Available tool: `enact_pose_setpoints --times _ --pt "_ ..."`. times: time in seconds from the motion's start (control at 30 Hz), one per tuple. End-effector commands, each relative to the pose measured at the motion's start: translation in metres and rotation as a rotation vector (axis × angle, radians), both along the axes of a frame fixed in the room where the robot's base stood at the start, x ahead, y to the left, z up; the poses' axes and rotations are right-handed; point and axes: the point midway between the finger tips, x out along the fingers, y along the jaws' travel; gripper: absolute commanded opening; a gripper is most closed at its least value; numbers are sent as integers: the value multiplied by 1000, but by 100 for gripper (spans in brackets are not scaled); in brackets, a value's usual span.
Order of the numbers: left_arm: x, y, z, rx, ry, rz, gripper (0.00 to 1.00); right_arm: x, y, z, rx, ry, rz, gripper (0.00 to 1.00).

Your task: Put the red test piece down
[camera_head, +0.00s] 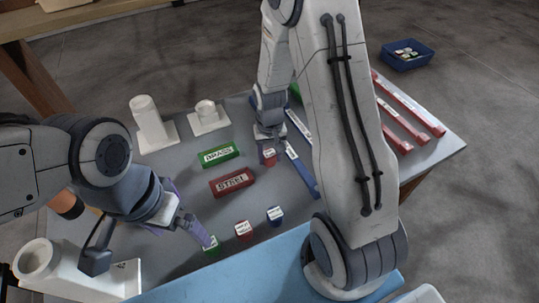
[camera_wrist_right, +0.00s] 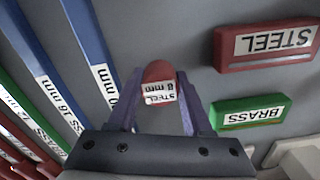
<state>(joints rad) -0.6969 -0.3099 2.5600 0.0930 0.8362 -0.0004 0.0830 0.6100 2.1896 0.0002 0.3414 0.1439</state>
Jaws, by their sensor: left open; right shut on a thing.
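The red test piece (camera_wrist_right: 160,73) has a white label that reads STEEL with a size in mm. It sits between the fingers of my right gripper (camera_wrist_right: 160,92), which is shut on it. In the head view the red test piece (camera_head: 269,156) is at the tip of my right gripper (camera_head: 268,148), right of the green BRASS block (camera_head: 219,154) and red STEEL block (camera_head: 232,183). I cannot tell whether it touches the table. My left gripper (camera_head: 193,229) is open at the front left, close to a small green labelled piece (camera_head: 211,246).
Small red (camera_head: 243,231) and blue (camera_head: 275,215) pieces stand at the front. Blue bars (camera_head: 301,172) lie just right of my right gripper, red bars (camera_head: 412,115) further right. White fixtures (camera_head: 152,130) stand back left. A blue bin (camera_head: 407,57) is on the floor.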

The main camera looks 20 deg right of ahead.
Motion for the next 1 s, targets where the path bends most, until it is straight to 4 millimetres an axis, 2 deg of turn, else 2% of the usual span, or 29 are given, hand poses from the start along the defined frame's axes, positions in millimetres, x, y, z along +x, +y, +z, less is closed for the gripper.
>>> enact_pose_setpoints --times 0.13,0.17,0.2,0.23,0.5,0.67,1.0 --pt "0 0 -3 0 0 0 100 0 0 -5 0 1 0 0" --pt "0 0 -2 0 0 0 100 0 0 -3 0 0 0 62" --pt "0 0 -2 0 0 0 100 0 0 -3 0 0 0 77" --pt "0 0 -2 0 0 0 100 0 0 -3 0 0 0 80" --pt "0 0 -2 0 0 0 100 0 0 -3 0 0 0 80" --pt "0 0 -1 0 0 0 100 1 0 8 0 -2 0 80" --pt "0 0 -6 0 0 0 100 1 0 77 -1 -7 0 80"
